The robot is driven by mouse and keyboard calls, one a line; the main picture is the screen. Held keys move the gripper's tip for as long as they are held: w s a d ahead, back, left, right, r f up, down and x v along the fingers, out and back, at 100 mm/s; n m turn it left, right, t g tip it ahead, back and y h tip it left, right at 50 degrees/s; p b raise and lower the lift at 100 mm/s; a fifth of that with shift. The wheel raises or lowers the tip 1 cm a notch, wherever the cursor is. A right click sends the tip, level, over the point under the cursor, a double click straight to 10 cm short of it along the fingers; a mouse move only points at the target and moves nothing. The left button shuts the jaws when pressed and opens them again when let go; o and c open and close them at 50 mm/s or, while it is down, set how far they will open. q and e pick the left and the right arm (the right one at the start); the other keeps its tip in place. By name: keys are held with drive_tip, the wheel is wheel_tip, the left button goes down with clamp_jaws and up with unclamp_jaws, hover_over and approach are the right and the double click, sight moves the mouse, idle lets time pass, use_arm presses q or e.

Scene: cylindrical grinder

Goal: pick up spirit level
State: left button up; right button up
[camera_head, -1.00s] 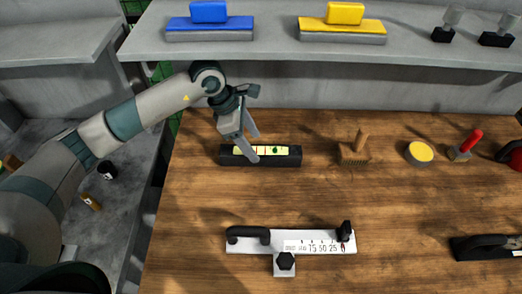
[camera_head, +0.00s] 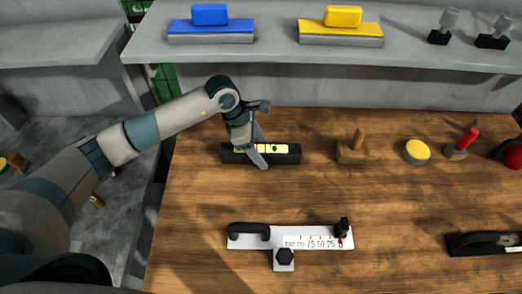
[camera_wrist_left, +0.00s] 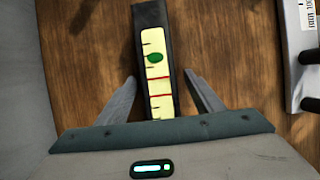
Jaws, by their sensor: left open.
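The spirit level (camera_head: 288,155) is a black bar with a yellow-green vial strip, lying flat on the wooden table. In the left wrist view the spirit level (camera_wrist_left: 154,20) runs between the two fingers, with its green bubble and red lines showing. In the wrist view the left gripper (camera_wrist_left: 163,90) is open, one finger on each side of the level, with a gap to each. My right gripper is not in view.
A white measuring tool (camera_head: 300,239) with black handles lies in front of the level. A wooden-handled brush (camera_head: 352,152), a yellow round tin (camera_head: 416,152) and a red-handled tool (camera_head: 461,146) stand to the right. A grey shelf (camera_head: 270,45) is behind.

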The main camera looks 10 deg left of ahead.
sight(265, 148)
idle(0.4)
use_arm(q)
clamp_jaws()
drive_tip(key=shift+w+r, duration=0.1)
drive_tip(key=shift+r, duration=0.1)
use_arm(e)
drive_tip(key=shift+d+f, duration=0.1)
